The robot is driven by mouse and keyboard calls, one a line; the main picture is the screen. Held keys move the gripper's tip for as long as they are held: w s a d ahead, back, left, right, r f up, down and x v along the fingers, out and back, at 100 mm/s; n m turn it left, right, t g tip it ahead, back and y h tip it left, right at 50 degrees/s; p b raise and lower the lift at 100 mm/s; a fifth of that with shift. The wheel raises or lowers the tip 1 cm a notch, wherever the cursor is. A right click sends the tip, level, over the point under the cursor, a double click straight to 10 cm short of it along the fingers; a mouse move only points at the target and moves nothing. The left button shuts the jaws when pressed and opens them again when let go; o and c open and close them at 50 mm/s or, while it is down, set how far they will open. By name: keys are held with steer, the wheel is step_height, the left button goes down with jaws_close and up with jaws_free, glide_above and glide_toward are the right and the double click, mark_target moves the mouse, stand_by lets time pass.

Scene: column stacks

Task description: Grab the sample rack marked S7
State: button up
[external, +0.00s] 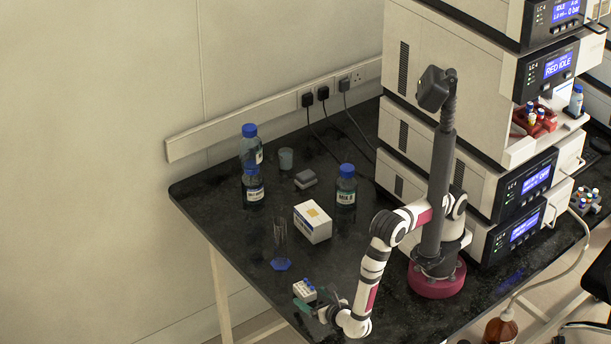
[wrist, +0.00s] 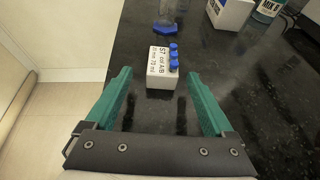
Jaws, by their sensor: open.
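The sample rack marked S7 (wrist: 159,68) is a small white block with black print on its top and several blue-capped vials along its right side in the wrist view. It sits on the black bench near the front edge. In the external view the rack (external: 304,291) is at the lower middle, partly behind my gripper (external: 312,309). In the wrist view my gripper (wrist: 157,88) is open, with one green finger on each side of the space in front of the rack. The fingers hold nothing, and the rack lies just beyond and between their tips.
A glass cylinder with a blue hexagonal foot (external: 280,264) stands just behind the rack. A white box (external: 312,222), blue-capped bottles (external: 346,186) and a grey block (external: 305,179) stand farther back. The instrument stack (external: 440,100) is at right. The bench edge is close by on the left.

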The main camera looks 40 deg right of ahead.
mark_target(310, 294)
steer(key=x, duration=0.3)
steer(key=shift+w+d, duration=0.2)
steer(key=shift+w, duration=0.05)
jaws_close()
